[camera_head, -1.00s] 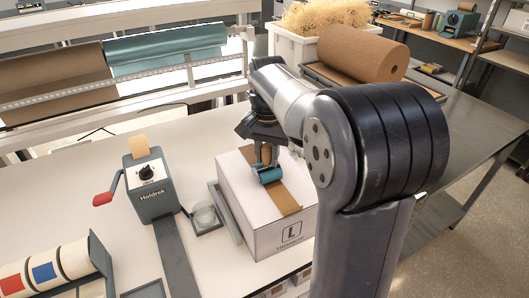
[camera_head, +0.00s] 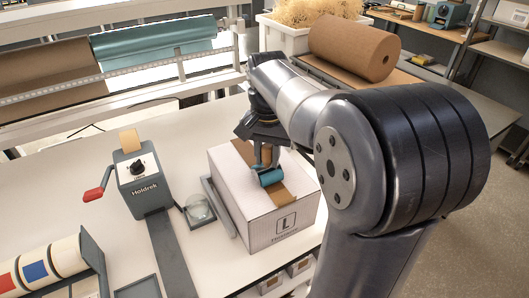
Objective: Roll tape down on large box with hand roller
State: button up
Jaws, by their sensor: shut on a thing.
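The large box (camera_head: 251,220) is white, marked with an "L", and stands on the white bench. A strip of brown tape (camera_head: 282,196) runs across its top and bends over the front edge. My gripper (camera_head: 262,155) is above the box top, shut on the hand roller (camera_head: 270,177). The roller's teal cylinder is at the tape, around the middle of the top; whether it presses on the tape I cannot tell. The gripper's fingers are small and partly dark in this view. My arm hides the space to the right of the box.
A grey Holdrek tape dispenser (camera_head: 147,188) with a red handle stands left of the box. Label rolls (camera_head: 45,268) are at the lower left. A large brown paper roll (camera_head: 355,47) lies behind my arm.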

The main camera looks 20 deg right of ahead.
jog(key=shift+s+d, duration=0.1)
jog(key=shift+s, duration=0.35)
jog(key=shift+s+d+f+b, duration=0.1)
jog(key=shift+s+b, duration=0.1)
jog(key=shift+s, duration=0.45)
jog(key=shift+s+d+f+b, duration=0.1)
jog(key=shift+s+b, duration=0.05)
jog(key=shift+s, duration=0.45)
jog(key=shift+s+d+r, duration=0.15)
jog(key=shift+s, duration=0.9)
jog(key=shift+s, duration=0.1)
jog(key=shift+s+d+r, duration=0.1)
jog(key=shift+s+d, duration=0.1)
jog(key=shift+s, duration=0.75)
